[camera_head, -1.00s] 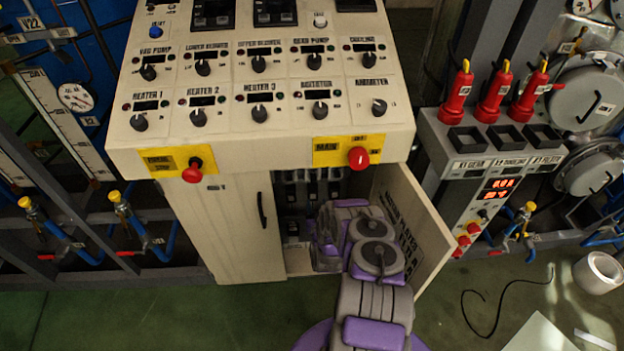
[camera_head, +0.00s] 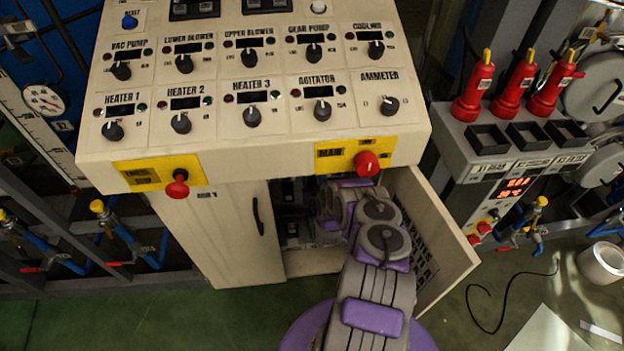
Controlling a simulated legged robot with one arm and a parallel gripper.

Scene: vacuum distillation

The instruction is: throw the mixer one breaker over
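The breakers (camera_head: 290,228) sit inside the lower cabinet of the beige control console (camera_head: 220,150). They are dark and mostly hidden behind my arm and under the console's overhang. I cannot tell which one is for mixer one or how its lever stands. The cabinet's right door (camera_head: 432,245) is open, and its left door (camera_head: 222,240) is shut. My grey and purple arm reaches into the open cabinet. My gripper is hidden by the arm and the console, so its fingers do not show.
A red main switch knob (camera_head: 366,163) and a red emergency button (camera_head: 177,186) stick out from the console's front edge above the cabinet. Red plugs (camera_head: 474,88) stand on a grey unit at right.

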